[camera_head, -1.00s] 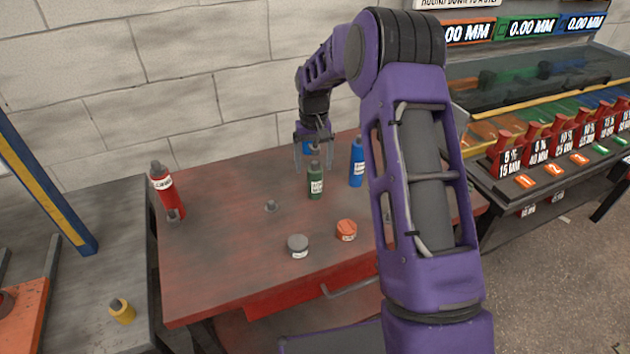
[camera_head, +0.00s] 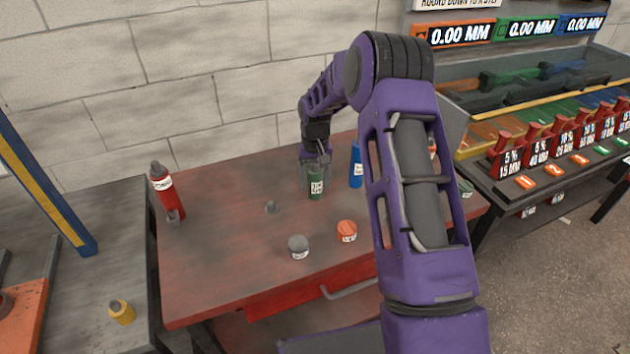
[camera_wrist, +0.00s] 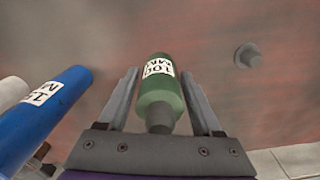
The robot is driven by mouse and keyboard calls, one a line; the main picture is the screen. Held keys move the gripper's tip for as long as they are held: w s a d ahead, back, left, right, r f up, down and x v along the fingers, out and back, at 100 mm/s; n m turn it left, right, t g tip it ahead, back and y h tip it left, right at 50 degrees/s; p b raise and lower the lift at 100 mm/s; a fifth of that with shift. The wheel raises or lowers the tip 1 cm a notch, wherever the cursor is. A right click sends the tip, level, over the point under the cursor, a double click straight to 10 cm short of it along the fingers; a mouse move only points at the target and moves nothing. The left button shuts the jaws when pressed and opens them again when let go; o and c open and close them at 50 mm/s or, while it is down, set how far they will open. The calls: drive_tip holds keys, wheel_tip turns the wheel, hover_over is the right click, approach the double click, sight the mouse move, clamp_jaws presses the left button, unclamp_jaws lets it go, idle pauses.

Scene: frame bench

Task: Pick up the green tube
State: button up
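The green tube (camera_head: 316,187) stands upright on the red bench top, with a white label and a dark cap. In the wrist view the green tube (camera_wrist: 160,92) lies between the two fingers of my gripper (camera_wrist: 160,90). A narrow gap shows on each side of the tube, so the fingers are apart and not visibly pressing on it. In the head view my gripper (camera_head: 315,172) is low over the tube's top, and its fingers partly hide the tube's upper end.
A blue tube (camera_head: 356,166) stands close to the right of the green one; it also shows in the wrist view (camera_wrist: 45,112). A red bottle (camera_head: 165,190) stands at the bench's left. A grey tin (camera_head: 298,246) and an orange tin (camera_head: 347,231) sit nearer the front.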

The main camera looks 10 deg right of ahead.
clamp_jaws()
drive_tip(key=shift+r, duration=0.15)
